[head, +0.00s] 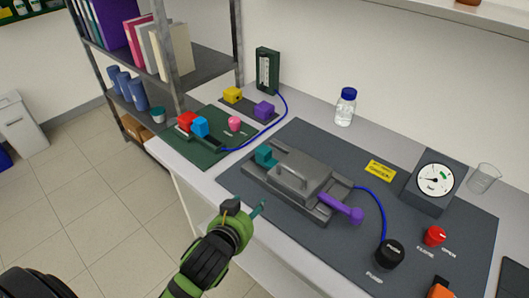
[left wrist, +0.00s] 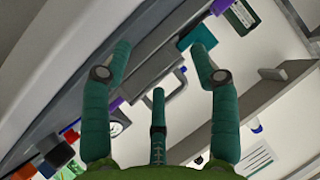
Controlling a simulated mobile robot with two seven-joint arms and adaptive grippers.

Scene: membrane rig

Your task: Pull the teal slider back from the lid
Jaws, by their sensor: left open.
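The teal slider (head: 265,156) sits at the far left end of the grey lid (head: 300,176), on the dark mat. It also shows in the left wrist view (left wrist: 197,36), beyond the tip of the right-hand finger. The lid has a bar handle on top; it also shows in the left wrist view (left wrist: 145,80). A purple lever (head: 342,208) sticks out at the lid's near right end. My left gripper (head: 260,208) is open and empty, in front of the mat's left edge and apart from the slider. Its spread fingers (left wrist: 160,50) show in the left wrist view. I cannot make out my right gripper.
A gauge (head: 435,181), a red knob (head: 434,236) and a black pump knob (head: 388,254) stand to the right. A bottle (head: 345,107) is behind the lid. A green board (head: 205,150) with coloured blocks lies at the left. An orange object (head: 439,289) is cut off below.

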